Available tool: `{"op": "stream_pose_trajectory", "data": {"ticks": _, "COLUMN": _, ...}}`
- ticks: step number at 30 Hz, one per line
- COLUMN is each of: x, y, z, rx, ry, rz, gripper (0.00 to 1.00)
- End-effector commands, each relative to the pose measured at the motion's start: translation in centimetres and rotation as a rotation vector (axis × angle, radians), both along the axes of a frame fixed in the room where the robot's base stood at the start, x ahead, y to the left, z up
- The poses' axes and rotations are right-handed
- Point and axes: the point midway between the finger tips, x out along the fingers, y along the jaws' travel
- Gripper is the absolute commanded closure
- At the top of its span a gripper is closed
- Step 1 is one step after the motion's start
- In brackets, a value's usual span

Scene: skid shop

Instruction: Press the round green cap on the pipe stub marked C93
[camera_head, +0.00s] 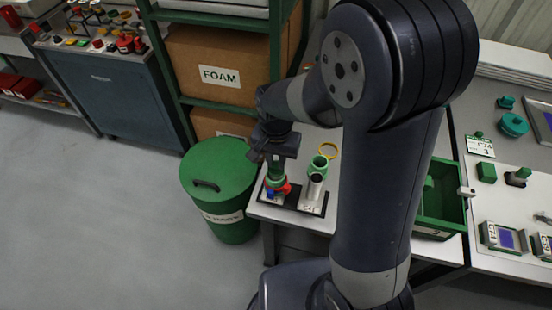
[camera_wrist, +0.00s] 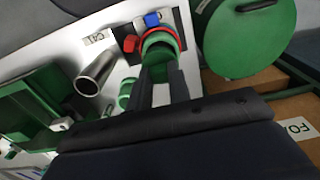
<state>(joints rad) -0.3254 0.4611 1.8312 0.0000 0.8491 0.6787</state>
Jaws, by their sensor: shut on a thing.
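My gripper (camera_head: 277,168) points down at the black-based stand on the bench and is shut on a round green cap (camera_head: 276,182). In the wrist view the two fingers close on the green cap (camera_wrist: 158,48). A red part (camera_wrist: 130,43) and a blue part (camera_wrist: 152,20) sit right beside the cap. The pipe stub beneath is mostly hidden, and I cannot tell whether the cap is seated on it. A bare silver pipe stub (camera_head: 314,188) stands to the right, by a label (camera_head: 309,208) that seems to read C41. I see no readable C93 mark.
A green lidded bin (camera_head: 219,172) stands close left of the bench. Behind the bench is a green rack with a FOAM box (camera_head: 219,76). A green crate (camera_head: 440,195) is to the right.

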Motion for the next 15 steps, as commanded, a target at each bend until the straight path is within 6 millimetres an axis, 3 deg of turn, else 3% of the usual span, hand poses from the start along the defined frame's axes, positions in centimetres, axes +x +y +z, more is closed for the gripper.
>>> {"op": "stream_pose_trajectory", "data": {"ticks": 5, "x": 0.0, "y": 0.0, "z": -0.02, "rx": 0.0, "ry": 0.0, "rz": 0.0, "gripper": 1.0}}
{"op": "stream_pose_trajectory", "data": {"ticks": 6, "x": 0.0, "y": 0.0, "z": -0.02, "rx": 0.0, "ry": 0.0, "rz": 0.0, "gripper": 0.8}}
{"op": "stream_pose_trajectory", "data": {"ticks": 15, "x": 0.0, "y": 0.0, "z": -0.01, "rx": 0.0, "ry": 0.0, "rz": 0.0, "gripper": 0.56}}
